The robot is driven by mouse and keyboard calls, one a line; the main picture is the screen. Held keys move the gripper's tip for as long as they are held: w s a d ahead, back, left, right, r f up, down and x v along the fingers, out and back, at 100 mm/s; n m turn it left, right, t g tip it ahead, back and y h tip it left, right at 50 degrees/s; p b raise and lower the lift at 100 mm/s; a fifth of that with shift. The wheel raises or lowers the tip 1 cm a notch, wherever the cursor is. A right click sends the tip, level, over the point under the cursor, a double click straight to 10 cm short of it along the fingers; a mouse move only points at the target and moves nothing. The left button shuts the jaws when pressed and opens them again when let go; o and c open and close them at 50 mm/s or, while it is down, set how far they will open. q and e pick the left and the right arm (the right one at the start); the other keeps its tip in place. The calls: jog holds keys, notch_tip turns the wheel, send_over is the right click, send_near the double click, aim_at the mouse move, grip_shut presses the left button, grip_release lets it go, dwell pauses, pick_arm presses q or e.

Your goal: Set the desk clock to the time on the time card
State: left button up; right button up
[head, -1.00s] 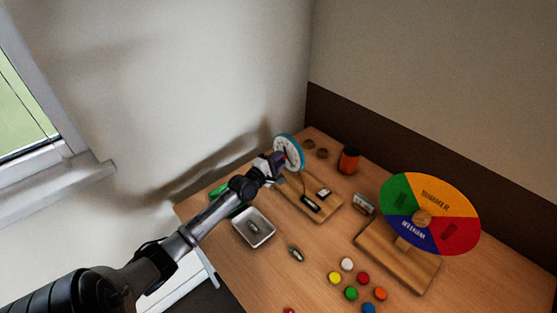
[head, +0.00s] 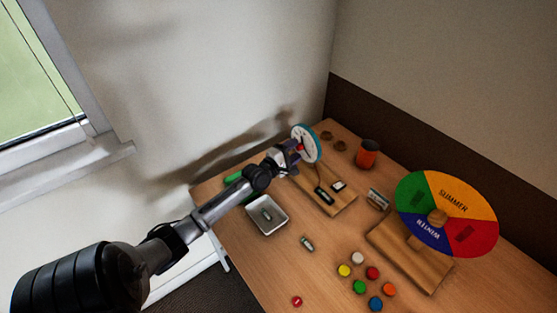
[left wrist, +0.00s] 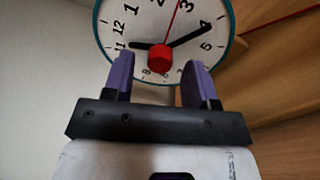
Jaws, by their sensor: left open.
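The desk clock (head: 305,143) has a teal rim and a white face and stands at the back left of the desk. In the left wrist view the clock (left wrist: 108,42) fills the top, with a red centre knob (left wrist: 159,57). One black hand points left near 11, a longer one points up right toward 4, and a thin red hand points up. My left gripper (head: 292,149) is at the clock's face. Its purple fingers (left wrist: 158,70) are open, one on each side of the knob. A small card (head: 378,198) stands right of the clock; its writing is unreadable.
A season wheel (head: 452,192) stands at the right on a wooden base. A wooden board (head: 340,202) lies before the clock.

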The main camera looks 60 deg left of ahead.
pick_arm(q)
jog(key=p+v, duration=0.2)
jog(key=v, duration=0.9)
jog(key=shift+s+d, duration=0.1)
jog(key=shift+p+v, duration=0.35)
jog(key=shift+v, duration=0.45)
jog(key=shift+s, duration=0.1)
